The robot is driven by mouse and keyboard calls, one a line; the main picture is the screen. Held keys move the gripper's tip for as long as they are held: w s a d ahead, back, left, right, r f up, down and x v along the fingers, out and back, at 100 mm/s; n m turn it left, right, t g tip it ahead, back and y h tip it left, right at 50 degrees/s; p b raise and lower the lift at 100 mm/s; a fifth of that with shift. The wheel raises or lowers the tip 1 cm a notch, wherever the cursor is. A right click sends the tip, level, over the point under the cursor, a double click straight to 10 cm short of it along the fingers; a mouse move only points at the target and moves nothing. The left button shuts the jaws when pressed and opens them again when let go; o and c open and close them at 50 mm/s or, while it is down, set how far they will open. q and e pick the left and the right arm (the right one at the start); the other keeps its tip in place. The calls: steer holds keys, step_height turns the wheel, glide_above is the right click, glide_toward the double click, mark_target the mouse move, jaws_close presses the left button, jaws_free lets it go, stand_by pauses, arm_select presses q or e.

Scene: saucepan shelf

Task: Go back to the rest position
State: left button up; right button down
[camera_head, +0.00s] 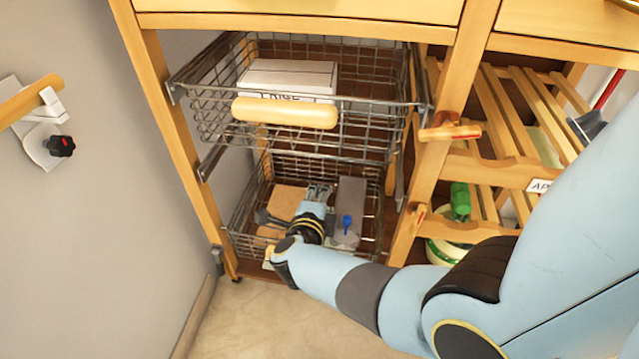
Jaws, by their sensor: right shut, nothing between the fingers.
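My right arm comes in from the lower right and reaches into the lower wire basket (240,200) of the wooden shelf unit. My right gripper (319,191) is over the lower basket's contents, with its fingers pointing toward the back. It is shut and empty. A brown box (286,200) lies to its left and a grey flat item (350,192) to its right. A small blue item (347,224) is beside my wrist. My forearm hides part of the basket's front. My left gripper is not in view.
The upper wire basket (385,100) is pulled out above my gripper, with a wooden handle (285,112) and a white box (288,78). A wooden post (447,125) and slatted shelves (500,110) stand to the right. A wall (90,220) is on the left. Floor (245,315) shows in front.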

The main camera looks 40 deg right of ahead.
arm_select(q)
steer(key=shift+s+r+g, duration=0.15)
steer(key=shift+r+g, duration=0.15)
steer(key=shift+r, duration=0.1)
arm_select(e)
steer(key=shift+s+a+r, duration=0.2)
steer(key=shift+s+a, duration=0.25)
steer(key=shift+a, duration=0.05)
